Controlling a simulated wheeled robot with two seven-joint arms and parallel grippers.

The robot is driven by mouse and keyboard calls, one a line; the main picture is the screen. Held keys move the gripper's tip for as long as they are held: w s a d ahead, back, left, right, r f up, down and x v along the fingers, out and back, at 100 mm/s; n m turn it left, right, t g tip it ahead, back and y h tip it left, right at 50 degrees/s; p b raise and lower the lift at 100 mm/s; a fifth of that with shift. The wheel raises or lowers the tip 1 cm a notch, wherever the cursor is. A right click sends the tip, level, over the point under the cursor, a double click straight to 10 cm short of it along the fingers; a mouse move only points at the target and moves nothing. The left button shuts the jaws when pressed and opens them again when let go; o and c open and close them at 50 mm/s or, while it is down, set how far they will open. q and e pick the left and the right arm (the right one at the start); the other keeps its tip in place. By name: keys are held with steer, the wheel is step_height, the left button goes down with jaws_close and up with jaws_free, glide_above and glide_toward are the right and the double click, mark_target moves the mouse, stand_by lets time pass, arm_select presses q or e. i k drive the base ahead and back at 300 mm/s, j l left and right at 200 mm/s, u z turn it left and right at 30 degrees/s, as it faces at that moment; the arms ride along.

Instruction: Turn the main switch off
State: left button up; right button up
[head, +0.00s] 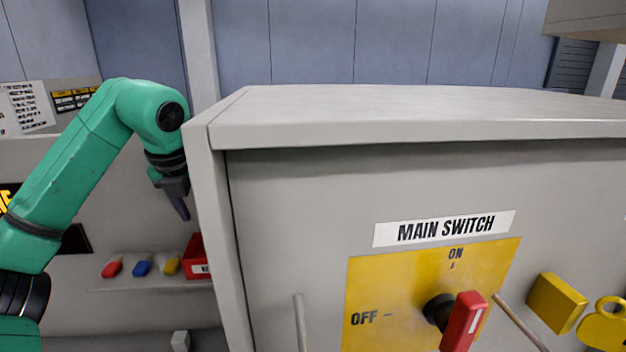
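The main switch is a red handle (465,322) on a black hub (437,310), standing out from a yellow plate (385,280). The handle is roughly upright, with its white mark toward the ON label at the top; OFF is printed at the left. A MAIN SWITCH label (445,229) is above the plate. My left gripper (180,207) hangs pointing down by the cabinet's left edge, well away from the switch and touching nothing that I can see. Its finger gap cannot be made out. My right gripper is out of view.
The grey cabinet (290,200) fills the centre and right. Two thin grey rods (301,322) (520,322) flank the plate. A yellow block (556,303) and yellow padlock (604,325) are at right. A shelf (140,286) at left bears small coloured items and a red box (196,255).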

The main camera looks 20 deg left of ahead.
mark_target(459, 319)
steer(key=k, duration=1.5)
